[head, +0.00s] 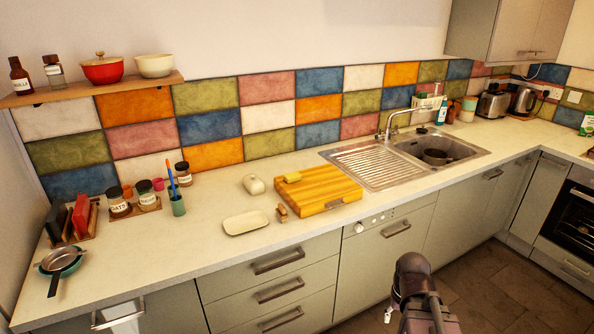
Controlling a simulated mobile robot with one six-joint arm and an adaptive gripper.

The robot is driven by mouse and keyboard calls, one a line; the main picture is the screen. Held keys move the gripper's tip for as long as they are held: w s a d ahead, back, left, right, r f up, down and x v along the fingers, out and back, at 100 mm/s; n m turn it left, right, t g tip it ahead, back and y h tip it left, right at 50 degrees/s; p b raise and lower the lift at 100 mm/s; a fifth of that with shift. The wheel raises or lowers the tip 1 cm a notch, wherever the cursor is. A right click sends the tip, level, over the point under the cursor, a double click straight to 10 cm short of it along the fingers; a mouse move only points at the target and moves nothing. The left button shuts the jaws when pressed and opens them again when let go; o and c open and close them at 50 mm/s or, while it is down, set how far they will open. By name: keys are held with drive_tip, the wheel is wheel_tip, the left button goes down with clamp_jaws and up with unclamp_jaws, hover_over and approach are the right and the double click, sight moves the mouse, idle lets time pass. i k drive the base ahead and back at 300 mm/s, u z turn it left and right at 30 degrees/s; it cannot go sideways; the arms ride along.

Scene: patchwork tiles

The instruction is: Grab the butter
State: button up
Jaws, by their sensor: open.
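A small yellow block, which looks like the butter (292,177), lies on the wooden cutting board (328,191), near its back left corner. The board lies on the counter left of the sink. My arm rises from the bottom edge, right of centre, in front of the lower cupboards. My gripper (389,312) shows only in small part, as pale metal beside the dark arm link. It is open, low and well apart from the butter, with nothing seen in it.
A cream dish (246,222), a cream lid-like piece (254,184) and small brown items (282,212) lie left of the board. A cup with utensils (177,203) stands further left. The sink (435,157) holds a dark pan. Front counter space is clear.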

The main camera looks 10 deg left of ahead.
sight(295, 176)
drive_tip(key=i, duration=0.85)
drive_tip(key=u, duration=4.45)
drive_tip(key=i, duration=0.1)
drive_tip(key=z, duration=2.8)
